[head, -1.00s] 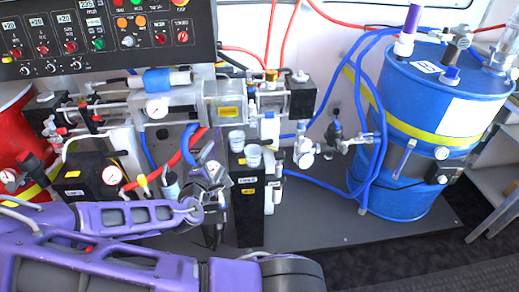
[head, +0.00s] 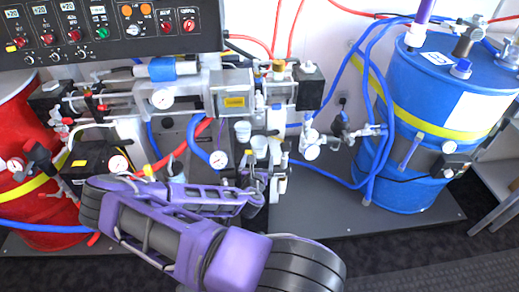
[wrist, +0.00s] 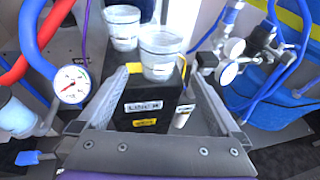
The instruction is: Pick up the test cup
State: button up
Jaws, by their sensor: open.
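Two small translucent grey cups are in the wrist view: a nearer one (wrist: 162,55) and one behind it to the left (wrist: 122,27). I cannot tell which is the test cup. They stand on or above a black box (wrist: 140,108) with white and yellow labels. In the head view the cups show as a farther one (head: 243,131) and a nearer one (head: 260,146). My gripper (wrist: 163,76) is open and empty. Its fingers are spread on either side of the nearer cup, whose body lies around and beyond the fingertips. In the head view my gripper (head: 256,182) is partly hidden by my arm.
A pressure gauge (wrist: 70,85) and red and blue hoses stand close to the left finger. Valves and another gauge (wrist: 228,72) are to the right. A blue drum (head: 440,120) stands right, a red drum (head: 40,180) left.

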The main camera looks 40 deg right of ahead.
aim_at(258, 153)
jog(key=x, duration=0.7)
jog(key=shift+w+d, duration=0.15)
jog(key=shift+w, duration=0.25)
jog(key=c, duration=1.3)
jog(key=shift+r, duration=0.15)
jog(key=shift+c, duration=0.2)
